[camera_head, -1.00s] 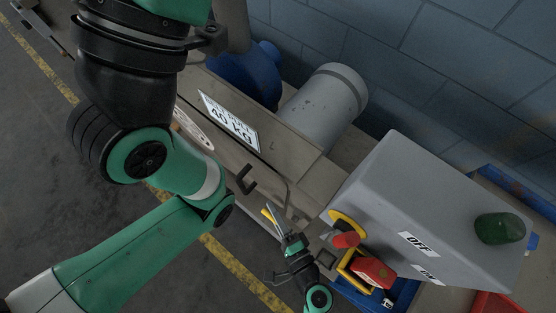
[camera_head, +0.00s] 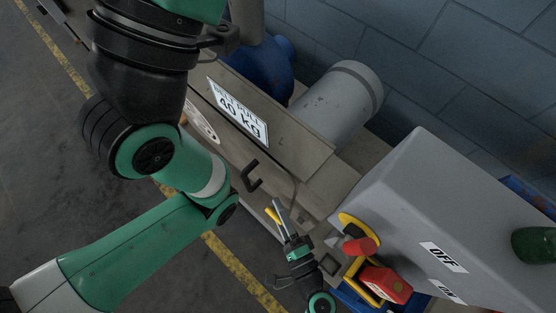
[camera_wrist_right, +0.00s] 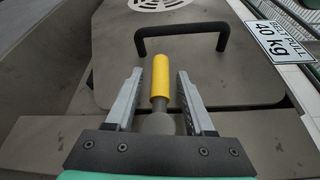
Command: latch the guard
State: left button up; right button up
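The guard looks like the grey-brown lid plate (camera_wrist_right: 225,75) with a black bar handle (camera_wrist_right: 180,36) and a round slotted vent (camera_wrist_right: 158,4). In the head view the handle (camera_head: 252,177) and part of the vent (camera_head: 201,122) show. A lever with a yellow grip (camera_wrist_right: 160,80) and grey base (camera_wrist_right: 158,123) stands at the plate's near edge. My right gripper (camera_wrist_right: 159,82) is open, with one finger on each side of the yellow grip and visible gaps. In the head view my right gripper (camera_head: 277,214) is beside the handle. My left gripper is not visible.
A grey control box (camera_head: 420,205) with OFF and ON labels, a red rotary switch (camera_head: 361,246) and a red padlock-like block (camera_head: 388,283) stands right of my gripper. A grey motor cylinder (camera_head: 335,105) lies behind. A "40 kg" sign (camera_head: 238,113) is on the machine.

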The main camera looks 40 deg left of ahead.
jog(key=p+v, duration=0.1)
jog(key=v, duration=0.6)
jog(key=shift+s+d, duration=0.15)
jog(key=shift+d, duration=0.1)
jog(key=shift+r, duration=0.1)
dwell(0.4)
